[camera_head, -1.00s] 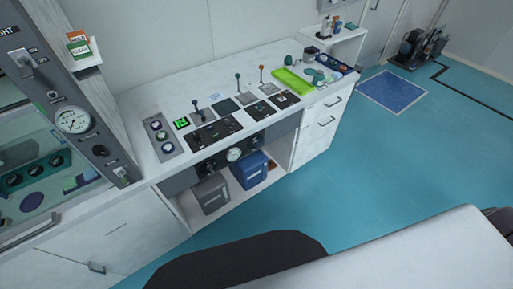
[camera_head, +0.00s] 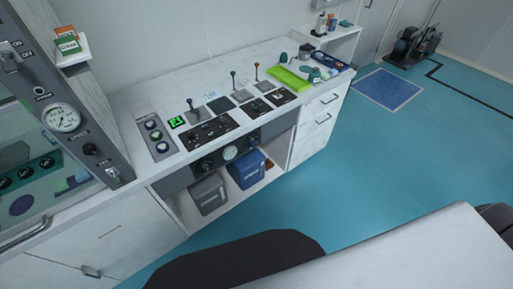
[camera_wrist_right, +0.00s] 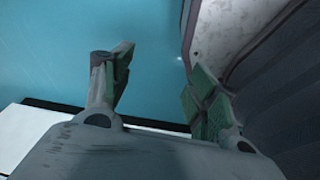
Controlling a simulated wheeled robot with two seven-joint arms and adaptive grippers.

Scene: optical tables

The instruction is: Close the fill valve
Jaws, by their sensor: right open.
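No label that I can read marks the fill valve, so I cannot tell which control it is. Candidates stand on the white counter: a black lever (camera_head: 190,104), a dark-knobbed lever (camera_head: 233,80) and an orange-knobbed lever (camera_head: 257,72), all roughly upright on small plates. Below the counter edge, a grey front panel holds a round gauge (camera_head: 230,153) between dark knobs. My right gripper (camera_wrist_right: 160,72) shows in the right wrist view, its green-padded fingers apart and empty over blue floor, away from any control. My left gripper is not in view.
A grey cabinet with a gauge (camera_head: 62,117) and switches stands at left. A lime green tray (camera_head: 288,79) lies at the counter's right. A grey box (camera_head: 208,194) and a blue box (camera_head: 247,169) sit on the shelf below. The blue floor (camera_head: 370,150) at right is open.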

